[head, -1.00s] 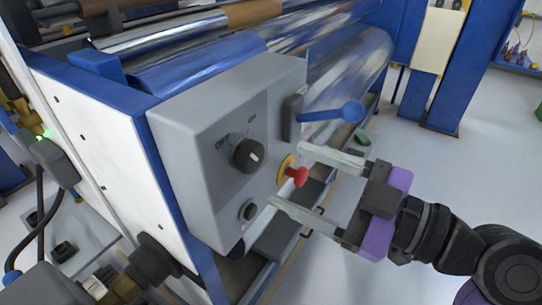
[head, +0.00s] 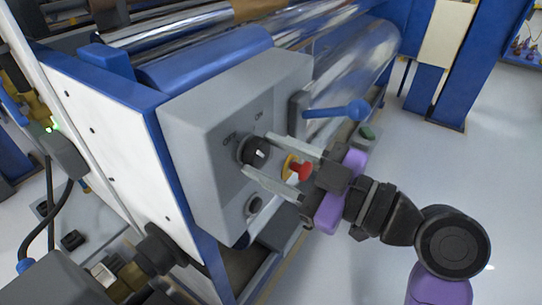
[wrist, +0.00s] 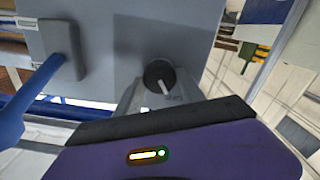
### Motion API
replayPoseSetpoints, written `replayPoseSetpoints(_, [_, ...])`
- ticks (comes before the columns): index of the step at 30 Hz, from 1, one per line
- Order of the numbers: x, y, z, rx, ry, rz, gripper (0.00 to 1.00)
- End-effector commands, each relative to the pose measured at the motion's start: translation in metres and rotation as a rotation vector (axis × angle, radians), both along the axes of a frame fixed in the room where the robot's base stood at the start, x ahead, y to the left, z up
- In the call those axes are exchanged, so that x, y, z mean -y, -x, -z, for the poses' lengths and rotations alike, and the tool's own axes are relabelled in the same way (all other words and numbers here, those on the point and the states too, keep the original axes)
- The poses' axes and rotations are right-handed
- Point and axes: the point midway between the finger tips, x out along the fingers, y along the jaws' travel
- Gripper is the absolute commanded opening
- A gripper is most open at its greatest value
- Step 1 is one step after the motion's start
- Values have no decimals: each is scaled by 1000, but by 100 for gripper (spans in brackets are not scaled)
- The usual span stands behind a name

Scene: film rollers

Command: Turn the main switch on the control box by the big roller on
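The grey control box (head: 205,125) hangs on the machine's side by the big roller (head: 350,65). On its face is a round black switch knob (head: 255,152) with a white mark, below small OFF and ON labels. My gripper (head: 257,155) is open, with one finger above and one below the knob; I cannot tell whether they touch it. In the wrist view the knob (wrist: 159,76) sits just beyond the purple gripper body, its white mark pointing down and slightly right. The fingers are partly hidden there.
A red emergency button (head: 301,169) on yellow sits right of the knob, close to my fingers. A dark round button (head: 254,204) is below. A blue lever (head: 338,111) sticks out at the upper right of the box. Open floor lies to the right.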

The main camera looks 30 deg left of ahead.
Motion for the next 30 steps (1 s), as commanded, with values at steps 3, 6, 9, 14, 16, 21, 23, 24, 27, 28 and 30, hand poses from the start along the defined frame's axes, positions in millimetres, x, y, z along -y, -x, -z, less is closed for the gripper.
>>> replayPoseSetpoints(3, [0,0,0,0,0,-1,6])
replayPoseSetpoints(6, [0,0,0,-4,0,-1,6])
replayPoseSetpoints(9, [0,0,0,-20,-2,-1,6])
replayPoseSetpoints(14, [1,0,0,-77,-10,-1,6])
replayPoseSetpoints(16, [1,0,0,-119,-17,0,6])
replayPoseSetpoints(21, [1,0,-1,-252,-35,0,6])
replayPoseSetpoints(23, [1,0,-1,-307,-43,-1,6])
replayPoseSetpoints(24, [1,0,-1,-344,-48,-1,6])
replayPoseSetpoints(27, [1,-1,-2,-440,-61,-1,6])
replayPoseSetpoints(28, [1,-1,-2,-468,-64,-1,6])
replayPoseSetpoints(30, [1,-1,-2,-534,-74,-1,6])
